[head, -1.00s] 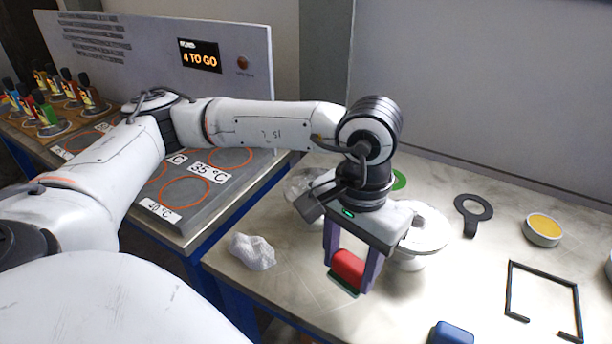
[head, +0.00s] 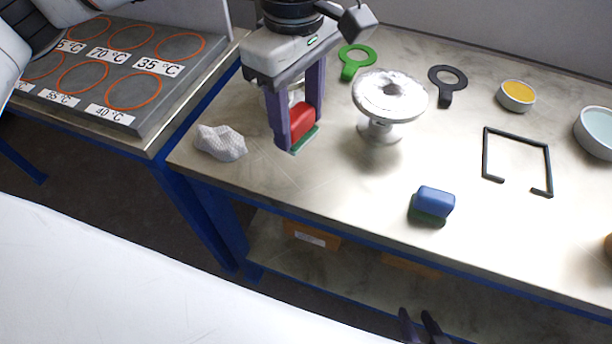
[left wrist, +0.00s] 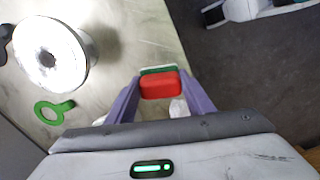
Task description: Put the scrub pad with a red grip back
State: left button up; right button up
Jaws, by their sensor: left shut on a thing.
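The scrub pad with a red grip (head: 302,120) has a green pad under a red block. My left gripper (head: 297,132) is shut on its red grip, with a purple finger at each side. The pad is low over the left part of the table; I cannot tell whether it touches. The left wrist view shows the red grip (left wrist: 159,86) between the fingertips of my left gripper (left wrist: 160,92), with the green edge beyond it. Dark fingers of my right gripper (head: 422,328) show at the bottom edge of the head view, away from the pad; their opening is unclear.
A white flanged vessel (head: 388,98) stands right of the pad, and a crumpled white cloth (head: 221,142) lies left. Behind are a green ring (head: 356,58) and black ring (head: 447,82). A blue-gripped pad (head: 433,204) sits near the front edge. A black outline frame (head: 486,155) encloses bare table.

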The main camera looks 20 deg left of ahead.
aim_at(309, 114)
pick_arm(q)
jog(key=shift+w+d+r+n, duration=0.15)
jog(key=shift+d+n, duration=0.2)
jog(key=shift+n, duration=0.25)
jog(key=shift+w+d+r+n, duration=0.1)
jog(key=shift+d+n, duration=0.2)
jog(key=shift+n, duration=0.3)
jog(key=shift+d+f+n, duration=0.1)
jog(key=shift+n, duration=0.2)
notch_tip(309, 114, down, 10)
jog(key=shift+r+p, duration=0.2)
jog(key=shift+p, duration=0.1)
jog(key=shift+f, duration=0.2)
jog(key=o, duration=1.1)
jog(key=shift+r, duration=0.1)
notch_tip(309, 114, up, 12)
jog(key=shift+r+b, duration=0.15)
jog(key=shift+b, duration=0.5)
